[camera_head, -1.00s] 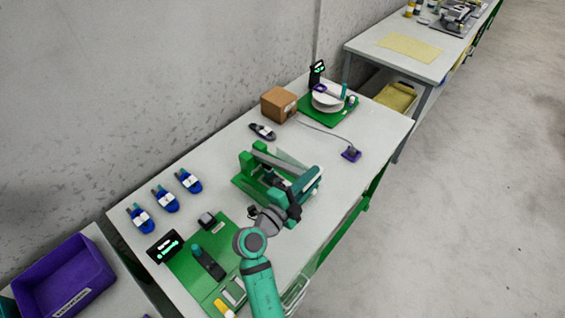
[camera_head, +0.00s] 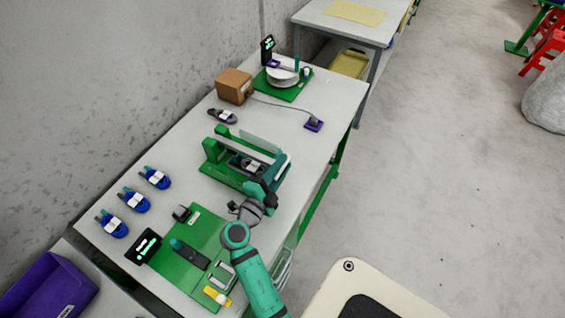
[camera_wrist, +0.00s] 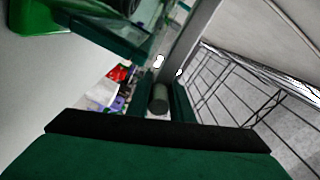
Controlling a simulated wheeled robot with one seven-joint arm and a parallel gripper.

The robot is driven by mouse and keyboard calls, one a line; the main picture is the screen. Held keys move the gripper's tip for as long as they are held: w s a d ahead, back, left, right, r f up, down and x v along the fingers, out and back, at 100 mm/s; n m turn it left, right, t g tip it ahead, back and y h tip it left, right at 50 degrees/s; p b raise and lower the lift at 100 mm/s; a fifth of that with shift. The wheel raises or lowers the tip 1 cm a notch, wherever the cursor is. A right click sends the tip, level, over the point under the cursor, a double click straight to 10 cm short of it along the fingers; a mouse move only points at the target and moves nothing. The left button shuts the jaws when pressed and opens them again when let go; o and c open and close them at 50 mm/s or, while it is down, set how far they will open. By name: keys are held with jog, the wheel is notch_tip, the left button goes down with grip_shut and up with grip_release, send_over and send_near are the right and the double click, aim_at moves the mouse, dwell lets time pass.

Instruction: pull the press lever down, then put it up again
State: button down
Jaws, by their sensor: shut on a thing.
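The green press (camera_head: 209,151) stands on the white workbench, with a clear panel and a pale bar along it. A dark part with a white label (camera_head: 250,166) sits inside its frame. My gripper (camera_head: 262,196) is at the press's front end, on the side nearest my arm. In the wrist view my gripper (camera_wrist: 160,98) is shut on the dark grey round handle of the press lever (camera_wrist: 158,97). A grey bar (camera_wrist: 190,45) slopes up from near the handle. My wrist hides part of the press front, so the lever's exact angle is unclear.
A green mat (camera_head: 187,270) with a small display (camera_head: 143,246) lies front left. Several blue tools (camera_head: 155,178) line the left edge. A wire basket (camera_wrist: 235,90) hangs beside the bench.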

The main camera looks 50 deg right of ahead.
jog(key=shift+w+a+f, duration=0.1)
jog(key=shift+w+a, duration=0.1)
jog(key=shift+w, duration=0.05)
jog(key=c, duration=1.7)
grip_release()
jog(key=shift+o, duration=0.3)
jog(key=shift+s, duration=0.15)
jog(key=shift+d+r, duration=0.1)
jog(key=shift+r, duration=0.3)
notch_tip(320, 180, up, 3)
jog(key=shift+f, duration=0.2)
jog(key=s+a+r, duration=0.9)
jog(key=s+a, duration=0.1)
jog(key=shift+r, duration=0.35)
